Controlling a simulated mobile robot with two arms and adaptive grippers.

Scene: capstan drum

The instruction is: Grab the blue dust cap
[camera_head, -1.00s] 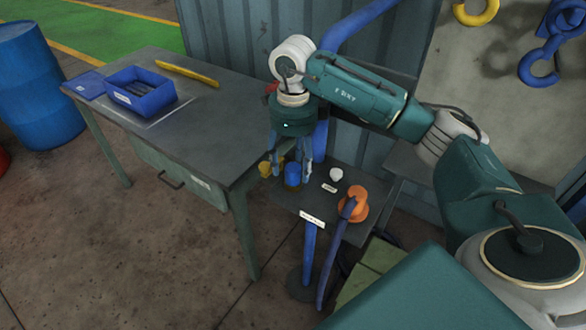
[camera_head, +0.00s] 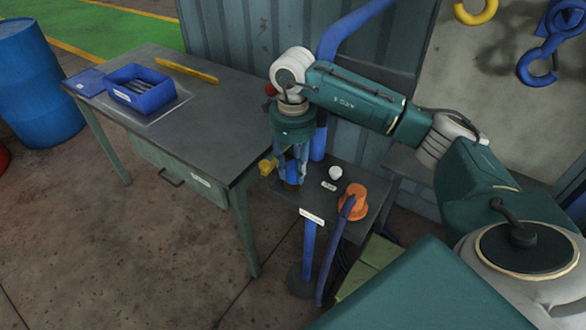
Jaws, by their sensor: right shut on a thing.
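The blue dust cap (camera_head: 292,173) stands on the small dark shelf (camera_head: 330,207) beside the workbench. My right gripper (camera_head: 291,180) points straight down over it, with its fingers closed on the cap's sides. The fingers partly hide the cap. I cannot tell whether the cap is clear of the shelf. My left gripper is not in view.
A yellow part (camera_head: 267,166) sits just left of the gripper. A white knob (camera_head: 335,172) and an orange part (camera_head: 353,203) stand right of it. The workbench (camera_head: 215,110) holds a blue bin (camera_head: 141,97) and a yellow bar (camera_head: 187,72).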

